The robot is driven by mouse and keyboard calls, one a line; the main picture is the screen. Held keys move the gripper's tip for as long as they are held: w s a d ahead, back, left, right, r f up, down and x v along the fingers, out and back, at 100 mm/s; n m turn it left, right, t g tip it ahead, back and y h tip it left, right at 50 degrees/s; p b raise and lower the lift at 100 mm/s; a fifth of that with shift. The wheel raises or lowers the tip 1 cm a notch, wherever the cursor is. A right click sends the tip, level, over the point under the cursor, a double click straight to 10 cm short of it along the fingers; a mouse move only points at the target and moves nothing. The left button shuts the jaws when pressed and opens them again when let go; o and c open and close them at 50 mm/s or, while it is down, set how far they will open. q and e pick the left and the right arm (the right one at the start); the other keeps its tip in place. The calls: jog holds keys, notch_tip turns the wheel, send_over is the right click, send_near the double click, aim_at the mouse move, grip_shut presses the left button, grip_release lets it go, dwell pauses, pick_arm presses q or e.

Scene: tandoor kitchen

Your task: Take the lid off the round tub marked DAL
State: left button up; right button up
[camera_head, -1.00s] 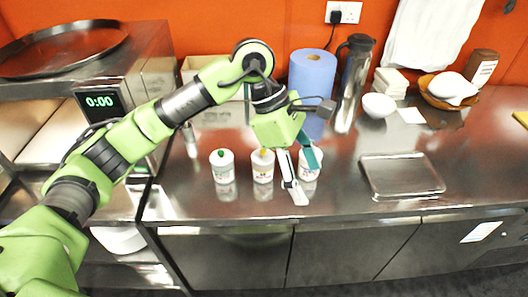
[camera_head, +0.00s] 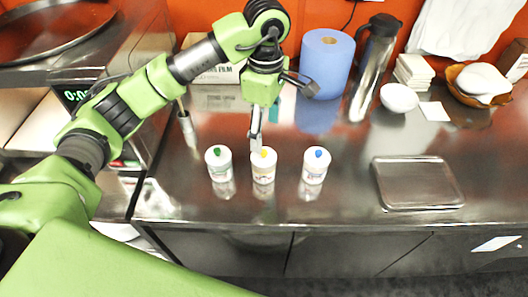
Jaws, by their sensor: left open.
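Three white round tubs with lids stand in a row on the steel counter. The left tub (camera_head: 219,164) has a green knob on its lid, the middle tub (camera_head: 263,174) a yellow knob, and the right tub (camera_head: 315,166) a blue knob. The labels are too small to read, so I cannot tell which is marked DAL. All three lids are on. My left gripper (camera_head: 263,130) is open and empty, pointing down just behind the middle tub's lid in the picture. I cannot tell whether a finger touches it. My right gripper is not in view.
A steel tray (camera_head: 418,184) lies to the right on the counter (camera_head: 350,205). Behind stand a blue paper roll (camera_head: 326,62), a steel flask (camera_head: 373,70) and a white bowl (camera_head: 399,98). A metal shaker-like item (camera_head: 187,130) stands at the left.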

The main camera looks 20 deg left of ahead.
aim_at(264, 151)
pick_arm(q)
notch_tip(264, 151, down, 2)
jog(key=shift+w+f+p, duration=0.15)
jog(key=shift+f+p, duration=0.1)
jog(key=shift+p, duration=0.05)
jog(key=shift+a+f+p, duration=0.1)
jog(key=shift+f+p, duration=0.45)
jog(key=shift+f, duration=0.3)
jog(key=f+p, duration=0.1)
jog(key=f, duration=0.2)
jog(key=shift+a+f+p, duration=0.15)
jog(key=shift+a+p, duration=0.05)
jog(key=shift+p, duration=0.2)
jog(key=shift+f, duration=0.5)
jog(key=c, duration=1)
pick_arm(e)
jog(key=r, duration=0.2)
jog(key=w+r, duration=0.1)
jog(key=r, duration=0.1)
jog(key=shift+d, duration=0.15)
